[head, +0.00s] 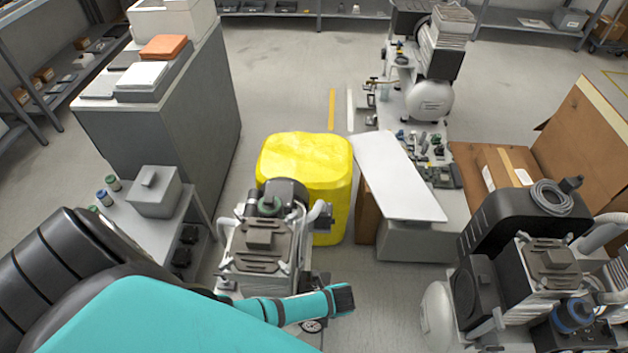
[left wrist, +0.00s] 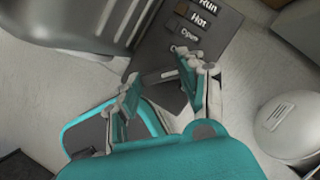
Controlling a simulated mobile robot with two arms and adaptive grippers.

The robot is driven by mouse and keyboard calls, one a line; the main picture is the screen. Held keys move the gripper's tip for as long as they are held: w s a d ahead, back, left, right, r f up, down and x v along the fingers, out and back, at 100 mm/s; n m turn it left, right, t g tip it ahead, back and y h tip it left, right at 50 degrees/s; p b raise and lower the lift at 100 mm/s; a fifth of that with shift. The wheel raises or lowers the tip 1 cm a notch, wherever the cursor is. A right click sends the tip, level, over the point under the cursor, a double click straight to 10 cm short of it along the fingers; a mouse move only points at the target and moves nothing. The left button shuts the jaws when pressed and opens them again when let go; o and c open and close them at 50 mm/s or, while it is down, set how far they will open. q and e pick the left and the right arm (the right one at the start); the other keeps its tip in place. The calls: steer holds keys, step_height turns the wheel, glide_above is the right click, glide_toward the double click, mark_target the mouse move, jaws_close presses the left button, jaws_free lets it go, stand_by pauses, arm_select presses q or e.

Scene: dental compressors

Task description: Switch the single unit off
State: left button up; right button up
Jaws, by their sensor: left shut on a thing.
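A compressor unit (head: 262,240) stands in the lower middle of the head view, in front of a yellow covered block. My left arm reaches in from the left, and its teal wrist crosses the front of this unit. The gripper is hidden there. In the left wrist view, a dark control panel (left wrist: 215,38) has labels reading Run, Hot and Open. My left gripper (left wrist: 160,72) is at the panel's lower part, its fingers closed on a part of it. My right gripper is not in view.
The yellow block (head: 305,170) stands close behind the unit. Another compressor (head: 535,265) is at the lower right, and one (head: 430,80) at the back. A side table with a grey box (head: 154,193) is at the left. Floor is free behind the yellow block.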

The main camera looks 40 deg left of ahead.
arm_select(q)
steer(key=n, duration=0.2)
steer(key=n+g, duration=0.1)
steer(key=shift+w+n+g, duration=0.15)
steer(key=shift+n+g, duration=0.15)
steer(key=shift+n, duration=0.1)
steer(key=n, duration=0.2)
steer(key=n+g, duration=0.1)
steer(key=n, duration=0.1)
steer(key=shift+n+g+h, duration=0.3)
steer(key=shift+n, duration=0.1)
steer(key=o, duration=1.2)
steer(key=shift+w, duration=0.1)
steer(key=shift+c, duration=0.2)
steer(key=shift+r, duration=0.1)
steer(key=v, duration=1.1)
steer(key=shift+w+r, duration=0.2)
steer(key=shift+r, duration=0.15)
steer(key=shift+s+d, duration=0.1)
